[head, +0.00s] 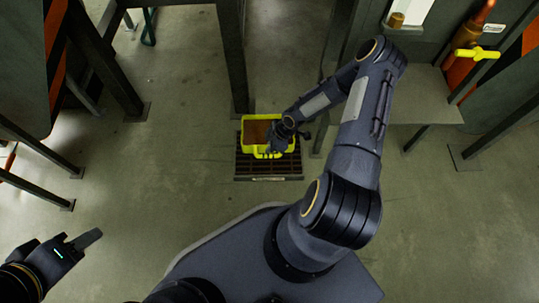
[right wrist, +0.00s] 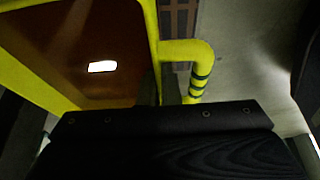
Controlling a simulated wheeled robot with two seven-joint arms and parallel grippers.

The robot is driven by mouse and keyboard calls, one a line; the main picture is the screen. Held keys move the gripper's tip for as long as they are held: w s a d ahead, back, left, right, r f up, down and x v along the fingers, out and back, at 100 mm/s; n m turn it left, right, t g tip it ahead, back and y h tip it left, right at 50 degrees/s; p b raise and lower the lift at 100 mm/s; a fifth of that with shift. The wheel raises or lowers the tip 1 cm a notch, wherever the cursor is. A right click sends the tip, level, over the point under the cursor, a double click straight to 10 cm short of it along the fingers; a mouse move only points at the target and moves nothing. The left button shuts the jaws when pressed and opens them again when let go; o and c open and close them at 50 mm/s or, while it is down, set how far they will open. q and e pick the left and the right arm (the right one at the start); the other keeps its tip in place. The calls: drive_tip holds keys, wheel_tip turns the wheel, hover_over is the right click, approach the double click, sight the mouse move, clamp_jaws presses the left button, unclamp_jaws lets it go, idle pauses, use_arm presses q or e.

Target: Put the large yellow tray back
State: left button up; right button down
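The large yellow tray (head: 246,131) is a deep box with a reddish-brown inside, at or above a dark slatted grate on the floor, in the middle of the head view. My right gripper (head: 277,148) is at its near right side, by the handle. In the right wrist view the tray's yellow wall (right wrist: 149,30) and banded handle (right wrist: 205,60) show close up, the handle's end passing behind my dark gripper part. Its fingers' closure on the handle is hidden. My left gripper (head: 84,241) is at the lower left, away from the tray, seen edge-on.
The dark grate (head: 268,170) extends in front of the tray. Steel legs and frames stand behind and at both sides. A metal shelf (head: 415,100) is at the right, with a yellow valve handle (head: 478,53) above it. The floor (head: 160,170) to the left is clear.

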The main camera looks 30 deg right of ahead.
wheel_tip(320, 180, down, 7)
drive_tip(key=b, duration=0.2)
drive_tip(key=shift+b, duration=0.35)
drive_tip(key=shift+r, duration=0.2)
drive_tip(key=c, duration=1.6)
unclamp_jaws()
drive_tip(key=shift+f, duration=0.1)
drive_tip(key=shift+c, duration=0.2)
drive_tip(key=p+v, duration=0.5)
drive_tip(key=v, duration=0.7)
drive_tip(key=shift+a, duration=0.1)
